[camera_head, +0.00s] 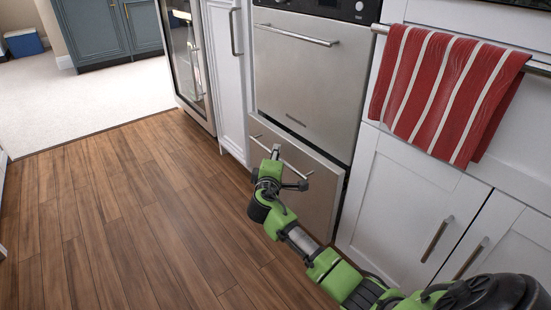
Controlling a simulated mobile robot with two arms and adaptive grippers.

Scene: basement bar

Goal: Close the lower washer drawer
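The lower washer drawer (318,196) has a stainless steel front and a bar handle, below a closed-looking upper steel drawer (303,85). The lower front stands slightly forward of the upper one, with a narrow gap along its top. My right arm, green and black, reaches in from the bottom right. My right gripper (290,166) is at the lower drawer's front, by its handle. It hides part of the handle, and I cannot tell whether it touches it or how far its fingers are apart. My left gripper is not in view.
A red and white striped towel (440,95) hangs on a rail at the right, above white cabinet doors (405,195) with bar handles. A glass-fronted fridge (190,60) stands at the left of the drawers. The wooden floor (120,215) in front is clear.

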